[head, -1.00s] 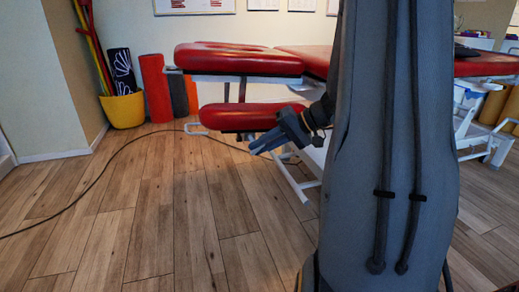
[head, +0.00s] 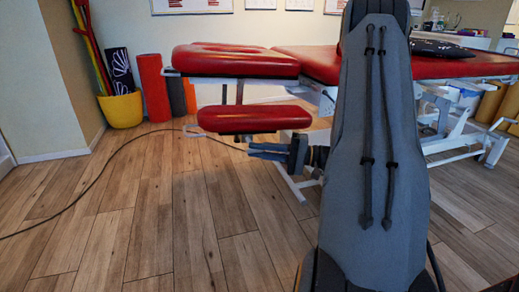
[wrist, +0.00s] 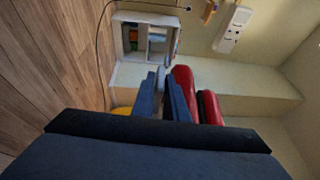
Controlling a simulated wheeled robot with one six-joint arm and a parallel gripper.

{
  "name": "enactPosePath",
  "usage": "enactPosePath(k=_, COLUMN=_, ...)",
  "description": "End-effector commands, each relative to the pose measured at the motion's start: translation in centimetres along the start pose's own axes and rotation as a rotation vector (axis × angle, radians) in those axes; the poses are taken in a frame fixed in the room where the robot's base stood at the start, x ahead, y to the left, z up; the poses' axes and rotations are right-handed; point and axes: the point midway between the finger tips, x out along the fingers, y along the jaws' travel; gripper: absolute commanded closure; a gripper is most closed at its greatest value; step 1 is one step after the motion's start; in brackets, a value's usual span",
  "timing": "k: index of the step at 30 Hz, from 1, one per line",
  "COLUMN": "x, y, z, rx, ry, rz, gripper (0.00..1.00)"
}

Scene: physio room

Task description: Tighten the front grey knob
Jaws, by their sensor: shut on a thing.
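The red treatment table (head: 305,62) stands at the back, with a red armrest pad (head: 254,118) hanging below its head end. My gripper (head: 252,151) is just under this pad, its blue-grey fingers pointing left. In the wrist view my gripper (wrist: 162,84) has its two fingers close around a small light grey piece (wrist: 161,76), which I take for the front grey knob. Most of it is hidden by the fingers. The red pads (wrist: 184,80) lie right beside the fingers there.
A yellow pot (head: 122,109) with coloured rolls and a red foam roller (head: 154,86) stand by the left wall. A dark cable (head: 92,184) runs over the wooden floor. The floor left of my arm is otherwise clear. A white shelf (wrist: 147,38) shows in the wrist view.

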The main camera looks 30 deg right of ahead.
Motion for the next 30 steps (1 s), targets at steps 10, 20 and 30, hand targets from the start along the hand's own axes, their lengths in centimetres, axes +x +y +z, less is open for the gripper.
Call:
enactPosePath(k=10, x=0.08, y=0.11, z=0.13, rx=0.017, ry=-0.003, rz=-0.036, gripper=1.0)
enactPosePath(k=20, x=0.11, y=0.12, z=0.15, rx=0.017, ry=-0.004, rz=-0.035, gripper=0.77)
enactPosePath(k=30, x=-0.12, y=0.07, z=0.02, rx=0.016, ry=0.0, rz=-0.035, gripper=0.69)
